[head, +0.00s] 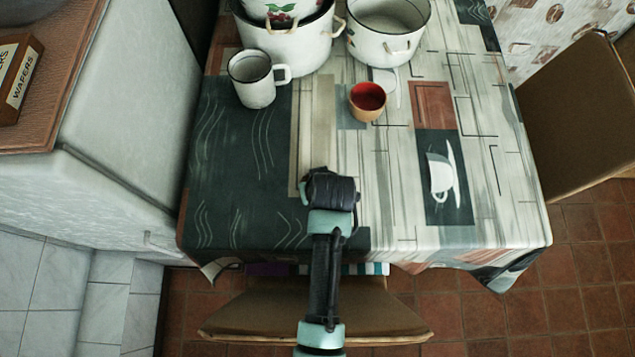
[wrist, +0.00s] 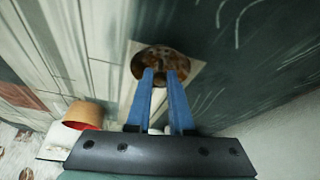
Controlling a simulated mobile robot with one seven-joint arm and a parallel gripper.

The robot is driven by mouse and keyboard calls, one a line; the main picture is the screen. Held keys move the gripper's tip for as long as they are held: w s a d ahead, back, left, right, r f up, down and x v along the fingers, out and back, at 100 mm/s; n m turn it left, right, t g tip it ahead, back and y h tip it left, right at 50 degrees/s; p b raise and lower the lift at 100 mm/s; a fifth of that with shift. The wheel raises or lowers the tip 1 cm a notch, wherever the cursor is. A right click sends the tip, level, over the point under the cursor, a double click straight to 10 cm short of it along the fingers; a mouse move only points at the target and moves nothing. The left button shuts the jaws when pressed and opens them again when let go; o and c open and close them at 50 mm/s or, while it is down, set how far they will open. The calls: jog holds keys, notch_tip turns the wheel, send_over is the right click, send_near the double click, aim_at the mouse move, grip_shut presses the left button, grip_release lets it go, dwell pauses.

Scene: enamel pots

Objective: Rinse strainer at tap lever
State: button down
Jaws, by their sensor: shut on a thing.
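My gripper (head: 330,190) is over the front middle of the cloth-covered table; its fingers are hidden by the wrist in the head view. In the wrist view my gripper's blue fingers (wrist: 161,74) are close together on a small round brown mottled thing (wrist: 160,58). Whether this is a strainer I cannot tell. I cannot tell whether the held thing touches the table. No tap lever can be made out in either view.
A white mug (head: 252,82), a red-lined cup (head: 367,101), a white pot (head: 388,30) and a stacked pot (head: 290,48) stand toward the table's back. A white cabinet (head: 130,110) is left. Chairs stand in front and right (head: 585,110). The table's front is mostly clear.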

jog(key=shift+f, duration=0.2)
jog(key=c, duration=0.8)
grip_release()
